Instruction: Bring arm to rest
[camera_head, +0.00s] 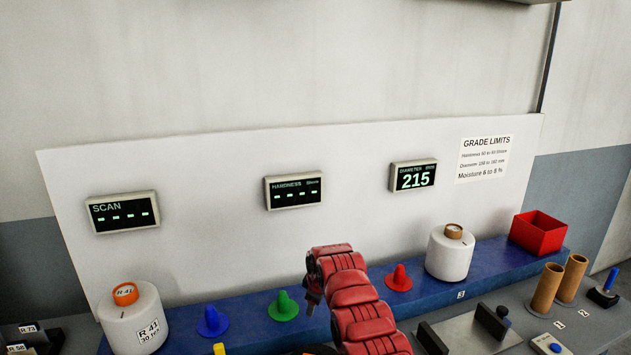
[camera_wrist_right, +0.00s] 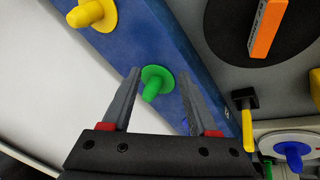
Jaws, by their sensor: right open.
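My right arm is red and rises from the bottom middle of the head view. Its gripper (camera_head: 313,300) hangs at the arm's bent end, just right of the green cone-shaped peg (camera_head: 283,305). In the right wrist view the gripper (camera_wrist_right: 160,73) is open, with nothing held. There the green peg (camera_wrist_right: 153,83) appears between the fingertips; whether it lies between them or beyond them I cannot tell. My left gripper is not in view.
The blue shelf (camera_head: 250,308) also bears a blue peg (camera_head: 212,321), a red peg (camera_head: 398,278), white bobbins (camera_head: 134,318) (camera_head: 450,255) and a red bin (camera_head: 538,232). Brown tubes (camera_head: 546,288) stand right. The wrist view shows a yellow peg (camera_wrist_right: 88,14) and an orange block (camera_wrist_right: 268,28).

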